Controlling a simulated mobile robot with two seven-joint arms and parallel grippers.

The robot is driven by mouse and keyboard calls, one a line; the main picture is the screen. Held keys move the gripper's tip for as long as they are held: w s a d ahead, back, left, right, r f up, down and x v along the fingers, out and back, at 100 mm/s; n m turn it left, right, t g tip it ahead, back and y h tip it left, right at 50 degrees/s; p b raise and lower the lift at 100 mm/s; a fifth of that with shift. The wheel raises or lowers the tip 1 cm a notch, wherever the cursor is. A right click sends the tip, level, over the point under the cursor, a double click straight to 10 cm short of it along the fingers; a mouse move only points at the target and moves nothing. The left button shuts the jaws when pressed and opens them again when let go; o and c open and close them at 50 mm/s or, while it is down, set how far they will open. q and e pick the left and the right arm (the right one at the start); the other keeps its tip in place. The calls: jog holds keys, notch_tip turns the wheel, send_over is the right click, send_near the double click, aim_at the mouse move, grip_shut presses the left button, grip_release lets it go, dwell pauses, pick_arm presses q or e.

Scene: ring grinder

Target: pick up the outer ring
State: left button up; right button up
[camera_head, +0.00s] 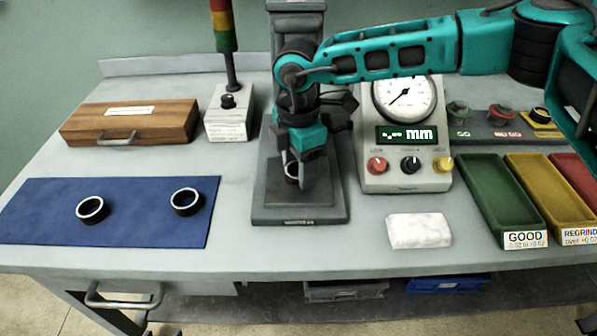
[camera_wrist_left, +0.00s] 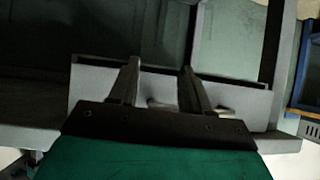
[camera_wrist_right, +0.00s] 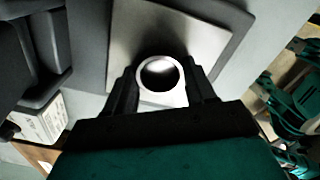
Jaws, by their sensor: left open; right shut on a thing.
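My right gripper (camera_head: 293,178) is over the base of the gauge stand (camera_head: 265,205) in the head view. In the right wrist view its fingers (camera_wrist_right: 162,88) are shut on a metal ring (camera_wrist_right: 160,98), with a grey plate behind it. Whether the ring touches the plate is unclear. Two more rings lie on the blue mat: a left one (camera_head: 93,217) and a right one (camera_head: 187,211). My left gripper (camera_wrist_left: 159,68) is open and empty in the left wrist view, in front of a pale panel. It is not in the head view.
A dial gauge box (camera_head: 405,178) stands right of the stand. A white block (camera_head: 419,231) lies in front of it. Green (camera_head: 487,190) and yellow (camera_head: 545,190) trays are at the right. A wooden case (camera_head: 130,125) and signal lamp (camera_head: 228,122) stand at the back left.

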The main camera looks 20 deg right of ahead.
jog(key=c, duration=0.3)
jog(key=shift+r, duration=0.15)
notch_tip(320, 180, up, 20)
jog(key=shift+f, duration=0.1)
